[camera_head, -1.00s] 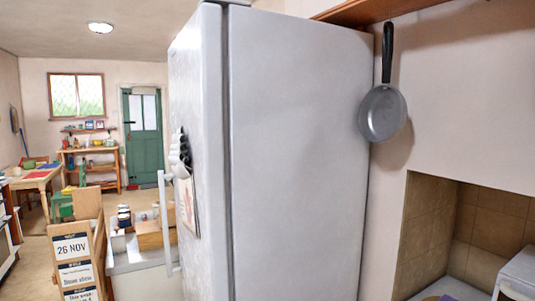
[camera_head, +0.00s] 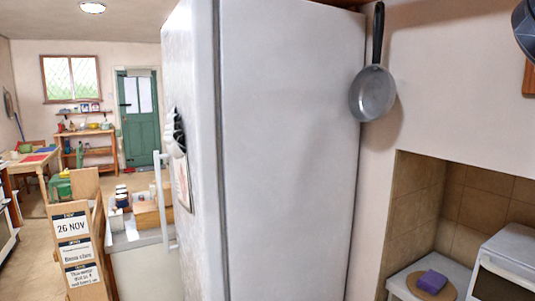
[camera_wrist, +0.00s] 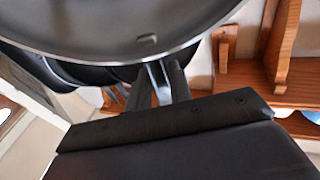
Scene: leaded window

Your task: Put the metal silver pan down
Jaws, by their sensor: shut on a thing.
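In the wrist view, a metal pan (camera_wrist: 135,22) with a grey inside and a bright rim fills the top of the picture. My gripper (camera_wrist: 160,82) is shut at the pan's handle, just below the rim. The exact grip is partly hidden by the dark gripper body. In the head view, a silver pan (camera_head: 372,94) with a black handle hangs upright on the wall beside the fridge, apart from the gripper. My gripper is not clearly seen there. A dark round thing (camera_head: 525,25) is cut off at the top right; I cannot tell what it is.
A tall white fridge (camera_head: 285,150) blocks the middle. At lower right, a purple sponge (camera_head: 432,281) lies on a round brown mat (camera_head: 413,284) in a tiled recess, beside a white appliance (camera_head: 505,268). A wooden sign (camera_head: 75,245) and a cluttered counter (camera_head: 140,255) stand left.

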